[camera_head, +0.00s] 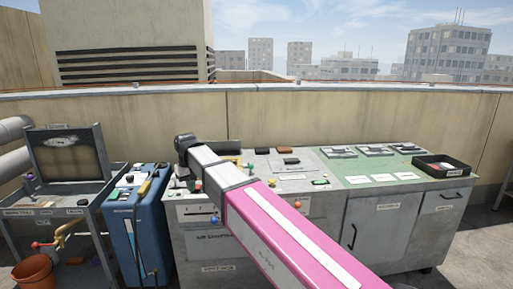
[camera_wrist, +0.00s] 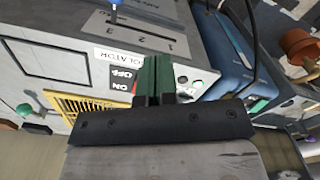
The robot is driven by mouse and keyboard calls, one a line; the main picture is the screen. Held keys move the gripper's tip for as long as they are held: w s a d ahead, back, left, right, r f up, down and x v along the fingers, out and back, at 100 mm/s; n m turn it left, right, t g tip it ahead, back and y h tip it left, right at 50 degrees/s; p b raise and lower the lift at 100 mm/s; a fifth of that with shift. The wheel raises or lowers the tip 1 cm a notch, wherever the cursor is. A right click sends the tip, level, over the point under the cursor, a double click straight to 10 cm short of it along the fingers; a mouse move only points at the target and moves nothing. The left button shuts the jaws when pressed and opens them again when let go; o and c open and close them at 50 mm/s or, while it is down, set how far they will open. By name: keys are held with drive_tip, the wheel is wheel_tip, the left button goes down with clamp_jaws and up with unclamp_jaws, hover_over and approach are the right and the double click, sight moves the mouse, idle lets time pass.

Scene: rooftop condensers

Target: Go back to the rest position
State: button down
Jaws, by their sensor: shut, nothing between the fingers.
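My gripper (camera_wrist: 156,75) shows in the wrist view as dark green fingers closed together in front of a black mounting bar. Nothing is between them. Behind the fingers is a grey panel with an ON/OFF isolator label (camera_wrist: 122,75), numbered marks and a yellow grille (camera_wrist: 88,110). I cannot tell whether the fingertips touch the panel. In the head view my pink and grey arm reaches from the lower right to the left end of the grey cabinet (camera_head: 375,225). The arm's dark end is above that area, and the fingers cannot be made out there.
A blue unit (camera_head: 122,235) stands left of the cabinet, beside a metal stand (camera_head: 60,195) and a terracotta pot (camera_head: 33,270). A black tray (camera_head: 425,168) and several small parts lie on the cabinet top. A parapet wall (camera_head: 300,120) runs behind.

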drive_tip(key=s+d+f+m, duration=0.2)
drive_tip(key=d+f, duration=0.6)
drive_tip(key=d, duration=0.6)
drive_tip(key=s+d+f+m, duration=0.2)
drive_tip(key=d+f, duration=0.7)
drive_tip(key=d, duration=0.6)
drive_tip(key=s+d+f+m, duration=0.3)
drive_tip(key=d+f, duration=0.6)
drive_tip(key=d, duration=0.6)
drive_tip(key=shift+s+d, duration=0.25)
drive_tip(key=shift+s, duration=0.25)
